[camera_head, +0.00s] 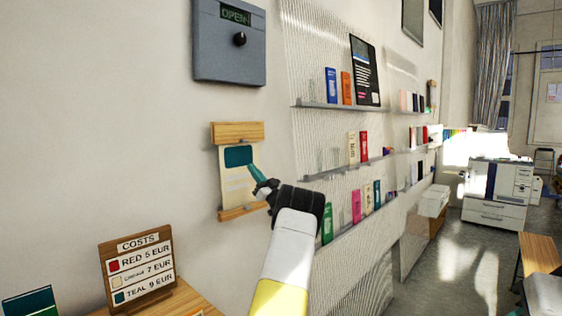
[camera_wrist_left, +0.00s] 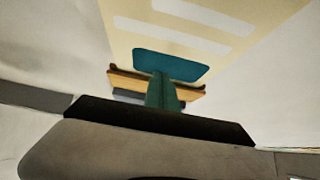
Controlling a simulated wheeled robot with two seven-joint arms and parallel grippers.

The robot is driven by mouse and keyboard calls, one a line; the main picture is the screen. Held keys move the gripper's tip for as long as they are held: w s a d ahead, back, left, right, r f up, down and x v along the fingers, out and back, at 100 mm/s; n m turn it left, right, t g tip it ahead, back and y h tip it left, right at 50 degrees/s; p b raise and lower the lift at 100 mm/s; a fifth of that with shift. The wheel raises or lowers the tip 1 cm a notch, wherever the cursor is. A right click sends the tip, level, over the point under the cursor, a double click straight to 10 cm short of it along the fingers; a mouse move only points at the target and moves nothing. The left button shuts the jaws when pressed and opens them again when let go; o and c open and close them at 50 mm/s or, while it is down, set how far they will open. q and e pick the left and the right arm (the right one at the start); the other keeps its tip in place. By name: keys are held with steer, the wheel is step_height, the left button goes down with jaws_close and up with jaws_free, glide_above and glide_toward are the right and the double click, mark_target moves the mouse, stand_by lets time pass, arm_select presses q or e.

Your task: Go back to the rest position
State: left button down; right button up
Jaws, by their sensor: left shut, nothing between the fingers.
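My left gripper (camera_head: 260,180) is raised in front of the wall at the right edge of a hanging cream sheet (camera_head: 236,188) with a teal patch (camera_head: 238,156). Its teal fingers are shut with nothing between them. In the left wrist view the shut fingers (camera_wrist_left: 162,92) overlap the lower edge of the teal patch (camera_wrist_left: 172,64). I cannot tell whether they touch the sheet. My right gripper is not in view.
A grey box (camera_head: 229,42) reading OPEN hangs above the sheet. A COSTS sign (camera_head: 140,270) stands on a wooden table at lower left. Shelves (camera_head: 345,105) with books line the wall to the right. A white printer (camera_head: 497,190) stands farther back, with clear floor before it.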

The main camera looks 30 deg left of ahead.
arm_select(q)
steer(key=shift+a+f, duration=0.1)
steer(key=shift+f, duration=0.3)
steer(key=s+a+r+n+g+h, duration=0.2)
steer(key=s+a+g+h, duration=0.15)
steer(key=s+g, duration=0.4)
steer(key=s+d+f+m+h, duration=0.1)
steer(key=s+d+f+h, duration=0.15)
steer(key=s, duration=0.35)
steer(key=s+d+f+m+h, duration=0.1)
steer(key=s+d+m+h, duration=0.1)
steer(key=s+h, duration=0.25)
steer(key=s+d+f+m+t+h, duration=0.2)
steer(key=s+d+m+h, duration=0.2)
steer(key=s+d, duration=0.4)
steer(key=s+d+f+m+t+h, duration=0.2)
steer(key=s+d+m+h, duration=0.3)
steer(key=d, duration=1.4)
steer(key=s+d+f+m+t+h, duration=0.2)
steer(key=s+d+m+h, duration=0.3)
steer(key=s+d, duration=0.7)
steer(key=shift+s+d+f+t+h, duration=0.25)
steer(key=shift+d+f+t+h, duration=0.15)
steer(key=shift+d+h, duration=0.7)
steer(key=shift+a, duration=0.1)
